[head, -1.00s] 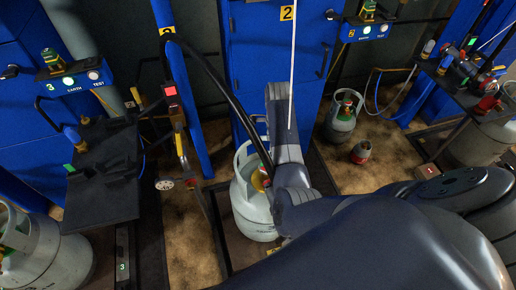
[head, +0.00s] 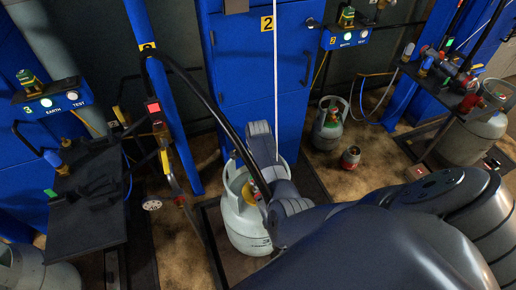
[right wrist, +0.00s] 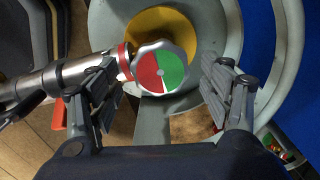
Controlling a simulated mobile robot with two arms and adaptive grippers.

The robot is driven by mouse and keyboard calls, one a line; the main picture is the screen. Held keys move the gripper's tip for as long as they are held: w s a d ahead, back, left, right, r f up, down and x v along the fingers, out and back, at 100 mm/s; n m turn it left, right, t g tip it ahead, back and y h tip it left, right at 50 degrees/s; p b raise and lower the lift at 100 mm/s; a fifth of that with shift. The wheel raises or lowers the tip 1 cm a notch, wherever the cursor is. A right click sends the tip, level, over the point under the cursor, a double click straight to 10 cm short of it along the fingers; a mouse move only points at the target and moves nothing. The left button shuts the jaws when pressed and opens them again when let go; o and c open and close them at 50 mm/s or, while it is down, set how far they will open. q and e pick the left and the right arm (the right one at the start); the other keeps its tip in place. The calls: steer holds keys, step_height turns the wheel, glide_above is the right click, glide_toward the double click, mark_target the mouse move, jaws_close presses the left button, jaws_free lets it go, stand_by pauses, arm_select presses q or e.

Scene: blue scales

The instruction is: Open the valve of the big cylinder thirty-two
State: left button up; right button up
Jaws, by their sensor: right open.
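A big pale grey gas cylinder (head: 245,228) stands upright on the scale at station 2 in the head view. Its number is too small to read. My right arm covers part of its top, and my right gripper is hidden there. In the right wrist view, the cylinder's valve knob (right wrist: 160,68) is round and silvery with a red and green face. A metal hose fitting (right wrist: 60,78) joins the valve from the left. My right gripper (right wrist: 160,92) is open, its fingers on either side of the knob with gaps. My left gripper is out of view.
A black hose (head: 205,95) runs down to the cylinder. A dark shelf (head: 85,215) and blue post (head: 172,110) stand to the left. A smaller grey cylinder (head: 327,133) and a little red-and-grey one (head: 349,160) stand on the floor to the right.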

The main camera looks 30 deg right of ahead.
steer(key=shift+c, duration=0.7)
steer(key=c, duration=0.9)
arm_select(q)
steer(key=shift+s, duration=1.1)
